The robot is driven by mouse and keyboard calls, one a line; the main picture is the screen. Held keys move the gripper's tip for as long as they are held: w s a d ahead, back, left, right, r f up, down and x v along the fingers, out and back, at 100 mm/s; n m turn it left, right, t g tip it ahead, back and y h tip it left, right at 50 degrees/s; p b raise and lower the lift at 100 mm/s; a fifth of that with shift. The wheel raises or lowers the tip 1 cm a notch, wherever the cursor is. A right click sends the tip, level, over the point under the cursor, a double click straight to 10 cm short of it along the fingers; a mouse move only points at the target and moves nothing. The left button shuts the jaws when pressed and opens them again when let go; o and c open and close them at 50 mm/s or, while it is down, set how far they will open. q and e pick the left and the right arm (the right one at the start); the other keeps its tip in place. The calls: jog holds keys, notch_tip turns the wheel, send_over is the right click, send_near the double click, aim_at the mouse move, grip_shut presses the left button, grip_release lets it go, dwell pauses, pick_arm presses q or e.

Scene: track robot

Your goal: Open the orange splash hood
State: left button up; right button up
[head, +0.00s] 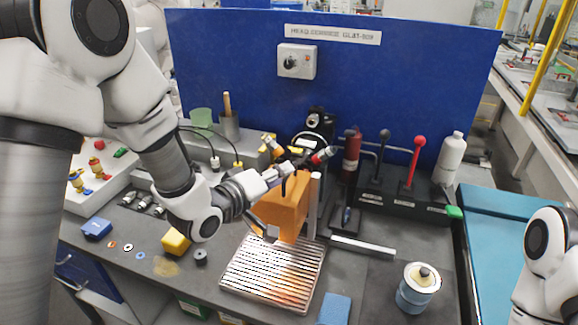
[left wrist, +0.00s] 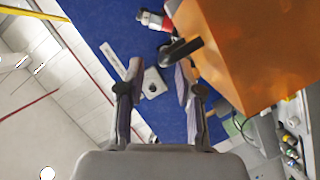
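The orange splash hood (head: 289,212) stands over the back of the ribbed metal tray on the bench. In the left wrist view the hood (left wrist: 255,50) fills the upper right, and its dark handle (left wrist: 182,50) sticks out toward the fingers. My left gripper (head: 277,201) is at the hood's left side. In the left wrist view its fingers (left wrist: 158,76) are spread apart with nothing clearly held between them. The handle is close to the right fingertip; I cannot tell whether they touch. Part of my right arm shows at lower right, but its gripper is out of view.
The ribbed tray (head: 272,275) lies below the hood. A blue panel (head: 400,75) stands behind the bench. Levers, including a red-knobbed one (head: 414,160), and a white bottle (head: 451,155) stand at right. A round jar (head: 418,288) is at front right. A yellow block (head: 176,241) lies left of the tray.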

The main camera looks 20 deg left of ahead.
pick_arm(q)
jog(key=x, duration=0.5)
jog(key=shift+f+p, duration=0.3)
jog(key=shift+s+a+r, duration=0.1)
jog(key=shift+s+a, duration=0.05)
jog(key=shift+s, duration=0.05)
jog(key=shift+s+a+r, duration=0.1)
jog(key=shift+s+r, duration=0.1)
jog(key=shift+s, duration=0.15)
grip_shut()
pick_arm(e)
jog(key=shift+w+d+r, duration=0.1)
jog(key=shift+w+r, duration=0.1)
jog(key=shift+r, duration=0.2)
jog(key=shift+d, duration=0.1)
